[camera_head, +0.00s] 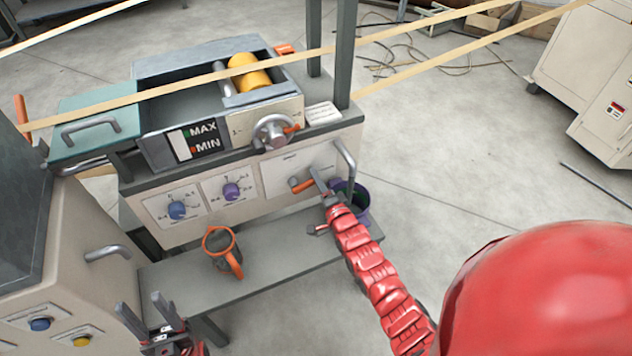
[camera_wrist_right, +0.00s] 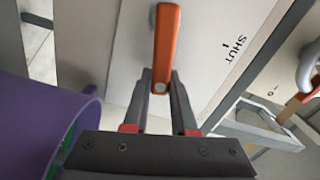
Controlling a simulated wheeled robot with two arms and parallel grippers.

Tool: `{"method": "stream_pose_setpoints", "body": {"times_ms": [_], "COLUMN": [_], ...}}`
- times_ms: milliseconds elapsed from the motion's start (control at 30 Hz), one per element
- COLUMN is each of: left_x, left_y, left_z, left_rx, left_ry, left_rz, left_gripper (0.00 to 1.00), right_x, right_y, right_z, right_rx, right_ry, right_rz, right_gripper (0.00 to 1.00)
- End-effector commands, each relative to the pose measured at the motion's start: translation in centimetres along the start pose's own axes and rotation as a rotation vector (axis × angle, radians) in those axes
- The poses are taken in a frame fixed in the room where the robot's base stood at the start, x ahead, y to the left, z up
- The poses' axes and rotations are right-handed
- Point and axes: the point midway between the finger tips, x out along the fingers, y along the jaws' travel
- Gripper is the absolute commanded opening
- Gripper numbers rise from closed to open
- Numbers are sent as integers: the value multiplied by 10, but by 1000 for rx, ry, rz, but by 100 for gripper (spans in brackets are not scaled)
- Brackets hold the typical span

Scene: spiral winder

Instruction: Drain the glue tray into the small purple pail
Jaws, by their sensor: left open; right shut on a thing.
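The glue tray (camera_head: 152,68) sits on top of the machine, with a MAX/MIN gauge (camera_head: 195,138) on its front. An orange drain lever (camera_head: 301,186) is on the machine's front panel; it also shows in the right wrist view (camera_wrist_right: 166,45). My right gripper (camera_head: 317,181) is shut on the lever's end, between the fingertips (camera_wrist_right: 160,82). The small purple pail (camera_head: 362,205) stands on the lower shelf, partly hidden behind my right arm. Its rim and some green inside show in the right wrist view (camera_wrist_right: 35,120). My left gripper (camera_head: 142,312) is open and empty at the bottom left.
A grey pot with an orange handle (camera_head: 221,250) stands on the lower shelf (camera_head: 265,268). A handwheel (camera_head: 273,131), a yellow roller (camera_head: 247,72) and a blue knob (camera_head: 177,209) are on the machine. A grey bar handle (camera_head: 346,160) is beside the lever. "SHUT" (camera_wrist_right: 236,45) is printed near the lever.

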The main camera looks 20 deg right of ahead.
Motion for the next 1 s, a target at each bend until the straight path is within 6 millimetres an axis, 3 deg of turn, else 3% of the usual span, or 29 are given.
{"method": "stream_pose_setpoints", "body": {"times_ms": [533,567,700,1000], "left_x": [-4,-4,-4,-4], "left_y": [0,0,0,0], "left_z": [1,1,1,1], "left_rx": [0,0,0,0], "left_ry": [0,0,0,0], "left_rz": [0,0,0,0], "left_gripper": [50,50,50,50], "right_x": [0,0,0,-1], "right_y": [2,2,2,2], "right_z": [0,0,0,0], "right_rx": [27,27,26,26], "right_ry": [0,0,0,0], "right_rz": [2,2,2,1], "right_gripper": [0,27,52,55]}}
